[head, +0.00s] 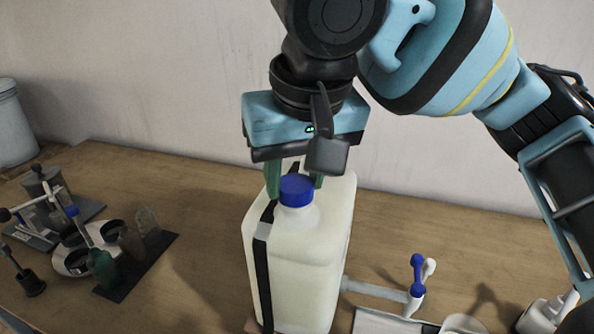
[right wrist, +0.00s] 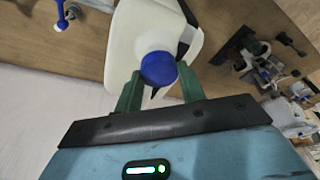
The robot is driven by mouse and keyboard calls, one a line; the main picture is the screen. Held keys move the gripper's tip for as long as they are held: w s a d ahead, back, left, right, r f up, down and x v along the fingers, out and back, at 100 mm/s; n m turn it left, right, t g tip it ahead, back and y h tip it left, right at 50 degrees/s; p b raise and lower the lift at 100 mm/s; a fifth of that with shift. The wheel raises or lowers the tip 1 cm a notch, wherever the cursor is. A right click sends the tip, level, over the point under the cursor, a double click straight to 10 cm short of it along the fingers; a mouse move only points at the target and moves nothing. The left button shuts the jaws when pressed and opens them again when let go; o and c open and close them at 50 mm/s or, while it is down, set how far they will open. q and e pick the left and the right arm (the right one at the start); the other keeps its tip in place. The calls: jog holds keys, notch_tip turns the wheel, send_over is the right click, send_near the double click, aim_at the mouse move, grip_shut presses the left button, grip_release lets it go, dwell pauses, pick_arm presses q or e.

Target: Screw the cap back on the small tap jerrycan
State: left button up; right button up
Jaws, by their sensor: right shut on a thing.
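The jerrycan (head: 300,262) is a white, upright container with a black strap down its side, standing on the table in the head view. Its blue cap (head: 296,190) sits on the neck at the top. The jerrycan also shows in the right wrist view (right wrist: 140,32), with the blue cap (right wrist: 158,69) nearest the camera. My right gripper (head: 295,185) points down from above, its green fingers on either side of the cap, shut on it. Whether the cap is seated on the thread cannot be told. My left gripper is out of view.
A white tap with a blue handle (head: 417,275) sticks out to the right of the jerrycan low down. Several bottles and tools stand on dark mats (head: 140,268) at the left. A white drum (head: 12,125) stands at the far left. The wooden table (head: 195,200) is clear behind.

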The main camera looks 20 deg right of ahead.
jog(key=shift+f, duration=0.15)
jog(key=m, duration=0.3)
jog(key=m+h, duration=0.1)
jog(key=m, duration=0.2)
jog(key=shift+a+g+h, duration=0.1)
jog(key=shift+g+h, duration=0.2)
jog(key=o, duration=0.8)
jog(key=shift+r, duration=0.3)
jog(key=n+y, duration=0.1)
jog(key=n, duration=0.3)
jog(key=shift+n+y, duration=0.3)
jog(key=shift+n, duration=0.6)
